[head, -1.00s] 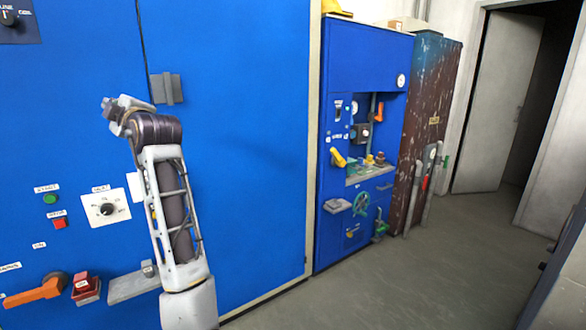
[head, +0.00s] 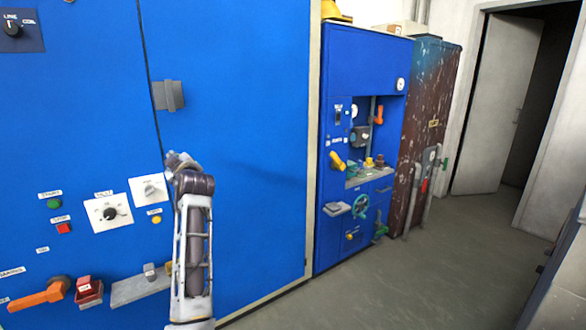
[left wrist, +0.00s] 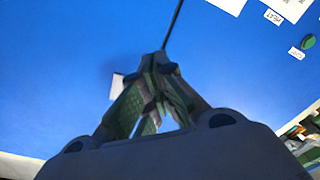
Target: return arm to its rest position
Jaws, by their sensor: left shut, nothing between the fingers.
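My left arm rises from the bottom of the head view in front of a large blue cabinet (head: 255,120). Its gripper (head: 180,160) is small and partly hidden behind the wrist there. In the left wrist view the two fingers of the gripper (left wrist: 158,75) meet at the tips, with nothing held. Plain blue cabinet surface lies beyond them. My right gripper is in neither view.
The cabinet front carries a black knob (head: 110,214), a pale knob (head: 150,189), a green button (head: 54,204), a red button (head: 64,228), an orange lever (head: 38,296) and a grey handle (head: 168,95). Open floor (head: 400,285) lies right.

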